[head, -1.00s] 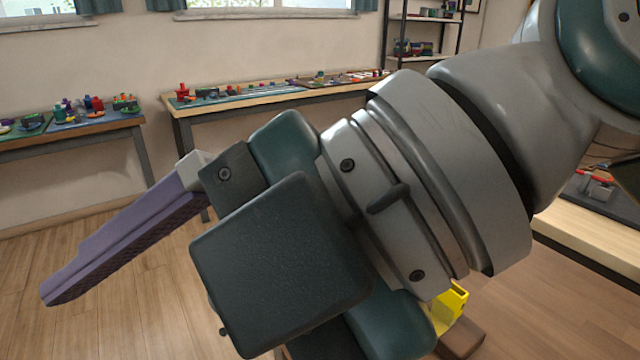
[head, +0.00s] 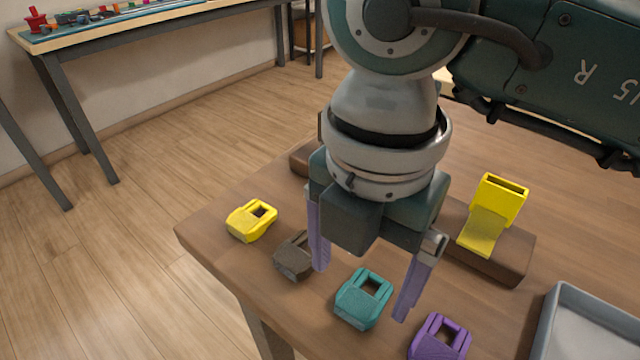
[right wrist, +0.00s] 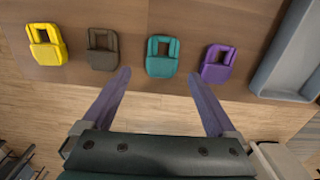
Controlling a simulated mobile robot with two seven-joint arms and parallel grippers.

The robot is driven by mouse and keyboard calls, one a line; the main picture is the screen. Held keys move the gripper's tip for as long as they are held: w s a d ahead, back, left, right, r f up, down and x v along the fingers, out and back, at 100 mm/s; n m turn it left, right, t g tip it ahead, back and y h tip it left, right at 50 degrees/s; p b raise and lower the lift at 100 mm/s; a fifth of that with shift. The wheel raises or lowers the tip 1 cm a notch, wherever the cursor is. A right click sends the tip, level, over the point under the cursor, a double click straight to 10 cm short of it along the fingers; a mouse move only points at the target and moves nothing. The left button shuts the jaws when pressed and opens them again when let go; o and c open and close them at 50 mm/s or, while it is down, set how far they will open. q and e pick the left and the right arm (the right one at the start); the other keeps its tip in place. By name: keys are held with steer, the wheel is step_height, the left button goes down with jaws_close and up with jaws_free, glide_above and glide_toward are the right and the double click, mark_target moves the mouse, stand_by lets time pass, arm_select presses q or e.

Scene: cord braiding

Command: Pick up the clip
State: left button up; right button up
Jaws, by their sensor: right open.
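Several clips lie in a row along the table edge: a yellow clip (head: 252,220), a dark brown clip (head: 294,258), a teal clip (head: 362,299) and a purple clip (head: 440,338). The task does not say which one is meant. My right gripper (head: 361,288) is open and empty, pointing down with its purple fingers above the row. In the right wrist view, the teal clip (right wrist: 162,57) shows between and just beyond the fingertips, the brown clip (right wrist: 102,49) left and the purple clip (right wrist: 218,64) right. My left gripper is not in view.
A yellow holder-like piece (head: 492,215) stands on a brown wooden block (head: 510,262) behind the row. A grey tray (head: 548,315) stands at the right. The wooden table (head: 222,248) ends close in front of the clips. Side benches stand farther back.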

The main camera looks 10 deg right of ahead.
mark_target(358, 303)
step_height(358, 303, down, 4)
steer(key=shift+s+r+b, duration=0.15)
steer(key=shift+r+b, duration=0.05)
steer(key=shift+b, duration=0.1)
steer(key=shift+c, duration=0.2)
steer(key=c, duration=1.4)
